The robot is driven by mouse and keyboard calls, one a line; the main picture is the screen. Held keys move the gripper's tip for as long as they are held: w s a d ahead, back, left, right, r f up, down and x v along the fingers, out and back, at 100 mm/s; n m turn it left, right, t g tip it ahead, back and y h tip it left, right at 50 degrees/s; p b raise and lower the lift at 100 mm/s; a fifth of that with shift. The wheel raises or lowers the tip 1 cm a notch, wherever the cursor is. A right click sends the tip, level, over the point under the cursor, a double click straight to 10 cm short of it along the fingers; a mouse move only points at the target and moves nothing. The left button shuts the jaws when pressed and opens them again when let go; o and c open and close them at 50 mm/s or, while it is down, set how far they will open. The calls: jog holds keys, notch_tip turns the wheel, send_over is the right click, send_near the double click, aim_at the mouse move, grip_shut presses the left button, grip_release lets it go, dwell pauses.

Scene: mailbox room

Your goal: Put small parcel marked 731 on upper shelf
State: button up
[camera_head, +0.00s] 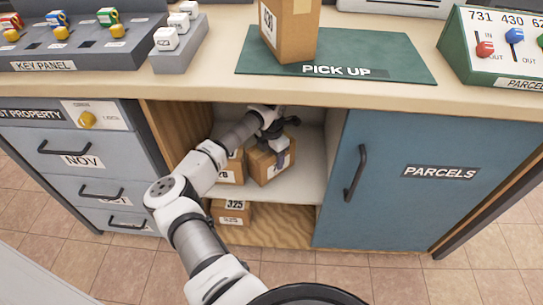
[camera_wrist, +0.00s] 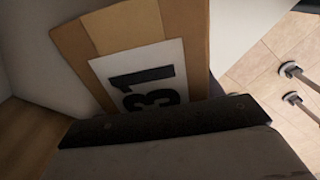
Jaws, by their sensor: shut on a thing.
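The small brown parcel marked 731 (camera_head: 262,170) is inside the open cupboard, at the level of the upper shelf (camera_head: 300,186). In the wrist view the parcel (camera_wrist: 180,35) fills the middle, and its white label shows "31" with the rest hidden by my gripper. My gripper (camera_head: 281,152) is shut on this parcel. The parcel's base is at or just above the shelf board; I cannot tell if it touches. Another brown parcel (camera_head: 232,172), its label ending in 8, stands close on its left, partly behind my arm.
A parcel marked 325 (camera_head: 232,213) is on the lower shelf. The blue PARCELS door (camera_head: 400,215) bounds the cupboard on the right, drawers (camera_head: 95,170) on the left. A parcel marked 430 (camera_head: 292,30) stands on the green PICK UP mat (camera_head: 390,68). The upper shelf's right side is free.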

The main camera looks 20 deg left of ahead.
jog(key=shift+w+f, duration=0.1)
jog(key=shift+f, duration=0.1)
jog(key=o, duration=1.2)
notch_tip(320, 180, up, 8)
jog(key=shift+f+p, duration=0.1)
jog(key=shift+p, duration=0.35)
